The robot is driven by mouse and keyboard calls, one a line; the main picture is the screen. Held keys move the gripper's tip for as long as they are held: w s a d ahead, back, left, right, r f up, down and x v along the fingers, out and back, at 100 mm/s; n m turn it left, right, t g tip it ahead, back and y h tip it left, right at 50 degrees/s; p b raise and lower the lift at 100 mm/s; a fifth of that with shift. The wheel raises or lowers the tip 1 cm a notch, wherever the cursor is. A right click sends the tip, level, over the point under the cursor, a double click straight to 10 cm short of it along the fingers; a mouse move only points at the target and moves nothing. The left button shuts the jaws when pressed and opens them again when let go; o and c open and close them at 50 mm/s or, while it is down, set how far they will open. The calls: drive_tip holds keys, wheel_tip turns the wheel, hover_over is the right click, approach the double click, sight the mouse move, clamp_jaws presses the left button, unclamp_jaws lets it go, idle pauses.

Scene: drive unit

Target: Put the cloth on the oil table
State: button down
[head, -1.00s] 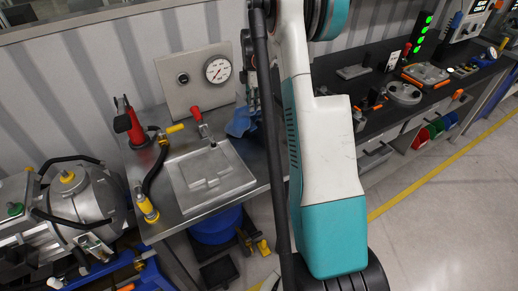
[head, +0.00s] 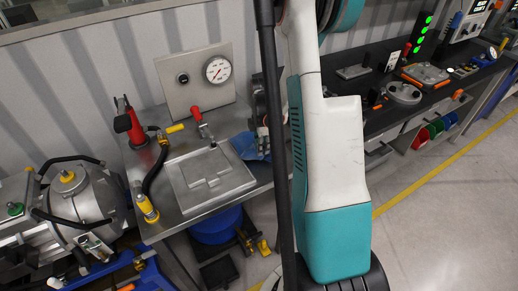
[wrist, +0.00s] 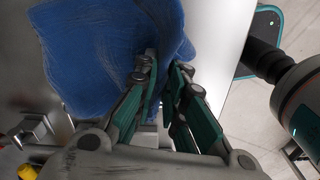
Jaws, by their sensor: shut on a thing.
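The blue cloth (head: 249,146) is at the right end of the metal oil table (head: 205,207), beside the grey tray; I cannot tell whether its underside touches the tabletop. In the wrist view the cloth (wrist: 105,50) is bunched and spreads up and left from the fingers. My gripper (wrist: 163,72) is shut on the cloth's edge, with its teal-lined fingers close together. In the head view my gripper (head: 264,140) shows partly behind my arm, at the cloth's right side.
A grey tray (head: 210,178), a red-handled tap (head: 197,116), a hose with a yellow nozzle (head: 146,203) and a gauge panel (head: 196,85) occupy the table. A blue drum (head: 215,226) stands below. A black workbench (head: 350,90) is at the right.

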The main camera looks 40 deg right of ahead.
drive_tip(key=shift+s+a+f, duration=0.4)
drive_tip(key=shift+s+f, duration=0.2)
drive_tip(key=shift+s+a+f, duration=0.35)
drive_tip(key=shift+s+f, duration=0.2)
drive_tip(key=shift+s, duration=0.05)
drive_tip(key=c, duration=1.4)
unclamp_jaws()
drive_tip(key=shift+r, duration=0.1)
